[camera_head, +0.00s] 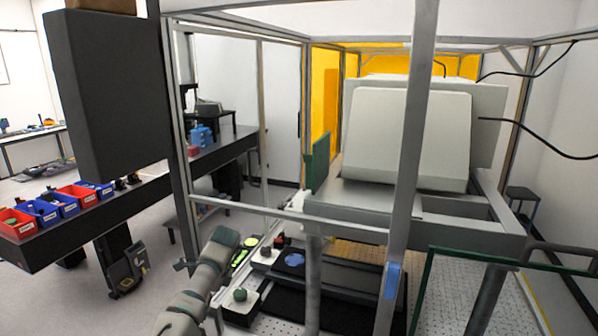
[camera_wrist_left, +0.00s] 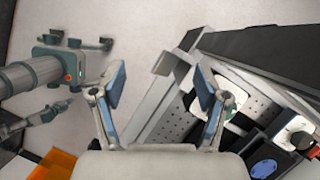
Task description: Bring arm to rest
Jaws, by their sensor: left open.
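My left arm (camera_head: 190,300) reaches up from the bottom of the head view, left of the metal frame. Its gripper (camera_head: 226,237) is at the frame's front left edge, near a tray with a yellow-green item (camera_head: 250,241). Its fingers are hard to make out there. In the left wrist view the left gripper (camera_wrist_left: 162,84) has its two fingers spread wide, with nothing between them. Pale floor and a grey frame rail (camera_wrist_left: 165,105) lie beyond them. My right gripper is not seen.
A metal frame (camera_head: 418,130) encloses a large white instrument (camera_head: 410,135). A round blue piece (camera_head: 294,259) and a dark green knob (camera_head: 240,295) are by the gripper. A dark bench (camera_head: 90,214) with red and blue bins stands left. Floor between is open.

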